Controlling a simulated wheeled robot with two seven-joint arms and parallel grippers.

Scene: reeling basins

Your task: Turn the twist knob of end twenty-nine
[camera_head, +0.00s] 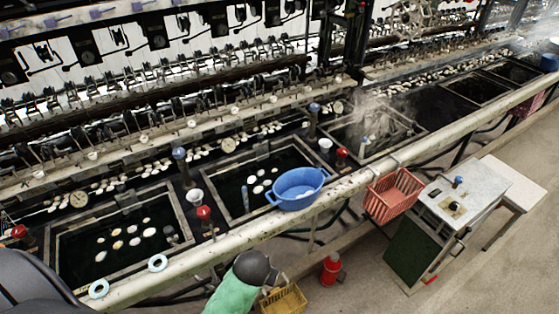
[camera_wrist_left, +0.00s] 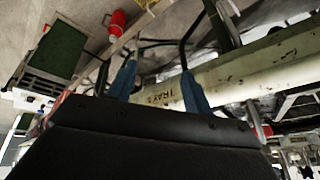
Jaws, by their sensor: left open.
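The reeling bench runs diagonally across the head view, with a row of small reeling ends and pale fittings along its rail (camera_head: 150,134). I cannot make out any end numbers, so I cannot tell which fitting is the knob of end twenty-nine. My left gripper (camera_wrist_left: 159,68) shows in the left wrist view with its two blue-grey fingers apart and nothing between them. Behind the fingers is a long pale pipe or beam (camera_wrist_left: 235,82) with lettering on it. In the head view I see no gripper. My right gripper shows in neither view.
Dark water basins with pale cocoons sit below the rail, such as the near one (camera_head: 85,265). A blue tub (camera_head: 297,190) rests on the front beam (camera_head: 240,225).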

